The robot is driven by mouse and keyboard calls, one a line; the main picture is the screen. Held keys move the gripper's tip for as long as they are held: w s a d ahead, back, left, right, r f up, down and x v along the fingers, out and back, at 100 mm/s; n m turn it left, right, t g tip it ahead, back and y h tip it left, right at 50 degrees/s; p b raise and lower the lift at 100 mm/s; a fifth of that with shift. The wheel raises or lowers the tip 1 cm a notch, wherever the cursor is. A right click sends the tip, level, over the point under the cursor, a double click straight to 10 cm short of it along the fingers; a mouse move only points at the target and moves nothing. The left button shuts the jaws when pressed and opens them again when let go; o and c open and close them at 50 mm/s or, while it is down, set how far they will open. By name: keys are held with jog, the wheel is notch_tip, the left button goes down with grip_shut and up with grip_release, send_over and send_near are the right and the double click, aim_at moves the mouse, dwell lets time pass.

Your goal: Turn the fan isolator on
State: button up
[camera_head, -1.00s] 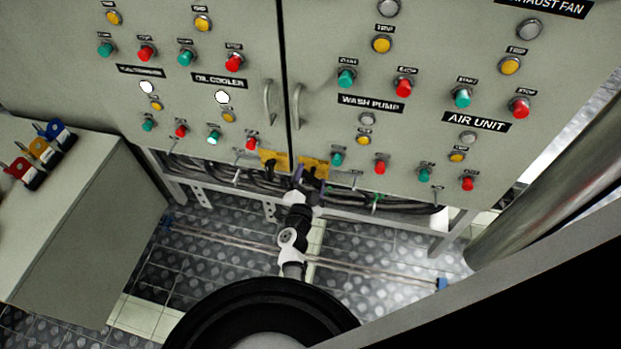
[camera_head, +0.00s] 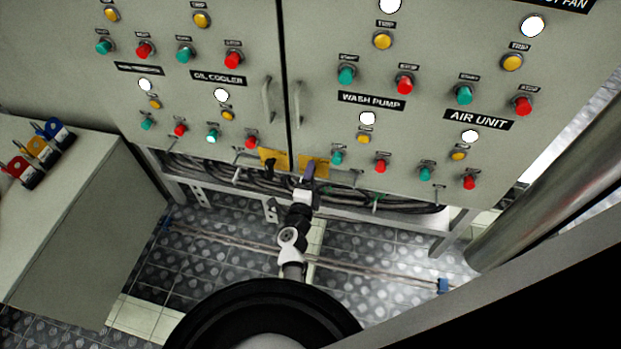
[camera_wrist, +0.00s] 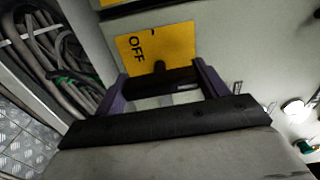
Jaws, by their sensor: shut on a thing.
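The isolator in my gripper has a yellow plate (camera_head: 318,163) low on the right cabinet door; the wrist view shows this plate marked OFF (camera_wrist: 172,42). Its black handle (camera_wrist: 160,76) lies between the two purple fingers of my gripper (camera_wrist: 162,84), which is shut on it. In the head view my gripper (camera_head: 308,172) reaches up from below to the plate and hides most of the handle. A second yellow plate with a black handle (camera_head: 272,158) is just left, on the other door. I cannot read a fan label on either plate.
The cabinet has rows of buttons and lamps; the air unit lamp (camera_head: 470,136) and wash pump lamp (camera_head: 367,118) are lit white. Cables (camera_wrist: 50,45) hang below the doors. A grey cabinet (camera_head: 70,215) stands left, a thick pipe (camera_head: 550,170) right.

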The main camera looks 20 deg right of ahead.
jog(key=shift+m, duration=0.3)
jog(key=o, duration=1)
jog(key=shift+s+a, duration=0.1)
jog(key=shift+s, duration=0.05)
